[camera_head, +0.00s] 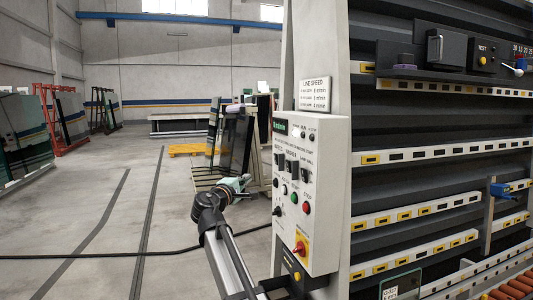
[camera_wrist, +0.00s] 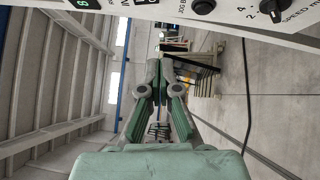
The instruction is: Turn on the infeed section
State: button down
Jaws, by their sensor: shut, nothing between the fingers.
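The grey control panel (camera_head: 328,195) stands right of centre in the head view. Which control belongs to the infeed section is too small to read. My gripper (camera_head: 240,184) is left of the panel, apart from it. In the wrist view my gripper (camera_wrist: 156,68) is shut and empty. The panel's edge (camera_wrist: 140,10) runs along the top there, with black knobs (camera_wrist: 272,10).
The dark machine with slotted white rails (camera_head: 440,151) fills the right side. Behind my gripper is a rack of glass sheets (camera_head: 232,140). The floor (camera_head: 110,220) to the left is open, crossed by a black cable.

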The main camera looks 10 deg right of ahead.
aim_at(276, 159)
jog(key=r, duration=0.3)
jog(key=shift+d, duration=0.2)
jog(key=shift+w+d, duration=0.1)
jog(key=s+d+p+x, duration=0.1)
jog(key=p+x, duration=0.3)
jog(key=x, duration=0.8)
jog(key=shift+d+r, duration=0.35)
jog(key=shift+d, duration=0.45)
jog(key=shift+s+p, duration=0.1)
jog(key=shift+p, duration=0.2)
